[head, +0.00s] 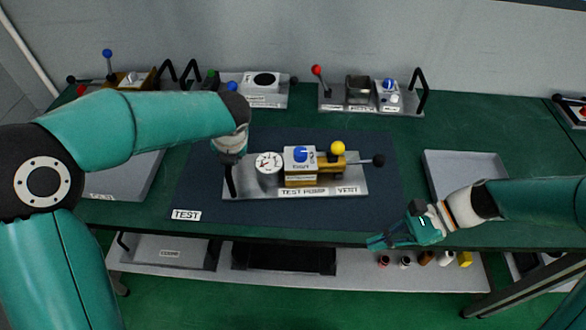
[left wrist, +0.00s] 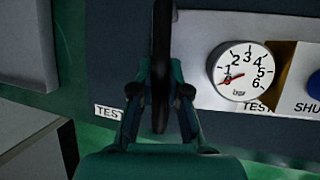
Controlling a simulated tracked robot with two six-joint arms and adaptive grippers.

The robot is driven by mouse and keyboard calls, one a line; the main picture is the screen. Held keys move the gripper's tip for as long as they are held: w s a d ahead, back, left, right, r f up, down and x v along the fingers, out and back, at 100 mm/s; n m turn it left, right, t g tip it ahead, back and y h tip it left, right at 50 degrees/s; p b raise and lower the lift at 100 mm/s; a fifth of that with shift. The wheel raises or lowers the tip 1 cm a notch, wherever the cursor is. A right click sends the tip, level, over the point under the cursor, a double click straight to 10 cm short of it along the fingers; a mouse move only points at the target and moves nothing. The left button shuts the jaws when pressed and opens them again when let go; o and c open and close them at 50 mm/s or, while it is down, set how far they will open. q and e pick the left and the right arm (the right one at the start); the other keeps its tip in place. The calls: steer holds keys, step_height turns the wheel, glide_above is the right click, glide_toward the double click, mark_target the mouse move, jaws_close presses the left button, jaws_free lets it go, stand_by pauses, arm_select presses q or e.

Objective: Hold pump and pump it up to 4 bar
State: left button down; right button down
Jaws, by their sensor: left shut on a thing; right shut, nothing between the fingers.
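The test pump (head: 210,188) is a grey plate on the dark blue mat, marked TEST PUMP and VENT. It carries a round white pressure gauge (head: 268,163), a brass block with a blue knob (head: 300,154), a yellow ball (head: 337,148) and a black-ball lever (head: 378,160). In the left wrist view the gauge (left wrist: 241,70) shows its red needle near 0. My left gripper (left wrist: 160,88) is shut on the black handle (left wrist: 162,30) at the plate's left end. My right gripper (head: 376,241) is shut and empty at the table's front edge, right of the pump.
An empty grey tray (head: 465,156) stands at the right, another tray (head: 140,180) at the left. Several lever devices stand along the back, one with a red ball (head: 316,70). A lower shelf (head: 350,278) holds small bottles. The mat (head: 370,205) is clear in front of the pump.

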steer(key=w+d+r+m+t+y, duration=0.1)
steer(key=w+d+r+m+y, duration=0.15)
steer(key=r, duration=1.15)
steer(key=m+t+h, duration=0.2)
steer(key=t+h, duration=0.1)
steer(key=t, duration=0.3)
glide_toward(385, 162)
steer(key=shift+w+a+f, duration=0.65)
steer(key=shift+w+f, duration=0.15)
steer(key=shift+f, duration=0.25)
steer(key=shift+w+a+f, duration=0.65)
steer(key=shift+w+f, duration=0.15)
steer(key=shift+f, duration=0.2)
steer(key=shift+w+a+f, duration=0.65)
steer(key=shift+w+f, duration=0.1)
steer(key=shift+f, duration=0.3)
steer(key=shift+a, duration=0.1)
steer(key=shift+a+y, duration=0.25)
steer(key=shift+a, duration=0.45)
steer(key=shift+s+a, duration=0.1)
steer(key=shift+a, duration=0.65)
steer(key=shift+s, duration=0.1)
